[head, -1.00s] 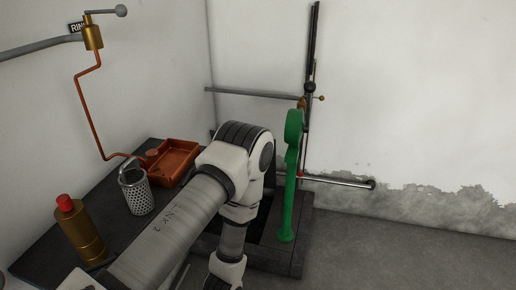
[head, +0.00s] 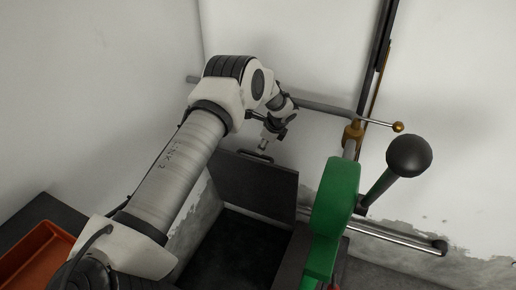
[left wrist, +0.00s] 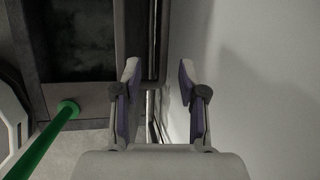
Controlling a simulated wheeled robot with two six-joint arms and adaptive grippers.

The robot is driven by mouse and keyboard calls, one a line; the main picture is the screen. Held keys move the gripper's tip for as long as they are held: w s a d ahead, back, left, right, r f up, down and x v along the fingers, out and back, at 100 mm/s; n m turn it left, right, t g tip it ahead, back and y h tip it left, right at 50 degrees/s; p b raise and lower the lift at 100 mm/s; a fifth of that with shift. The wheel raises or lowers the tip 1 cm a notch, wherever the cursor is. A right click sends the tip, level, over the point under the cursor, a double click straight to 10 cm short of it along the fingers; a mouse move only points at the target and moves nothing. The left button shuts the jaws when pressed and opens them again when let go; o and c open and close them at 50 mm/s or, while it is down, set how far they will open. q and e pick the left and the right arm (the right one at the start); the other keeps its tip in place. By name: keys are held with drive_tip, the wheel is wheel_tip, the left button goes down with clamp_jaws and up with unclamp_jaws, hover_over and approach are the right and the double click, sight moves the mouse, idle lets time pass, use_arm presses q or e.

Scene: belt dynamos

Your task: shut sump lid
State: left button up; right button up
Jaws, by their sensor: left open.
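The sump lid (head: 254,184) is a dark flat panel standing raised at the back edge of the sump. The sump opening (head: 232,250) below it is dark and uncovered. It also shows at the upper left of the left wrist view (left wrist: 84,40). A small pale bar (head: 262,157), perhaps a handle, shows near the lid's top edge. My left gripper (head: 270,134) is just above that top edge, pointing down. In the left wrist view, its fingers (left wrist: 160,85) are apart with nothing held between them. The lid seems edge-on there (left wrist: 155,40). I cannot tell whether they touch.
A pipe (head: 325,107) runs along the back wall. An orange tray (head: 35,252) is at lower left.

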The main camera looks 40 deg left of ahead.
sight(256, 154)
use_arm(q)
drive_tip(key=b+x, duration=0.1)
drive_tip(key=x, duration=0.6)
drive_tip(key=shift+w+a, duration=0.15)
drive_tip(key=shift+a, duration=0.1)
clamp_jaws()
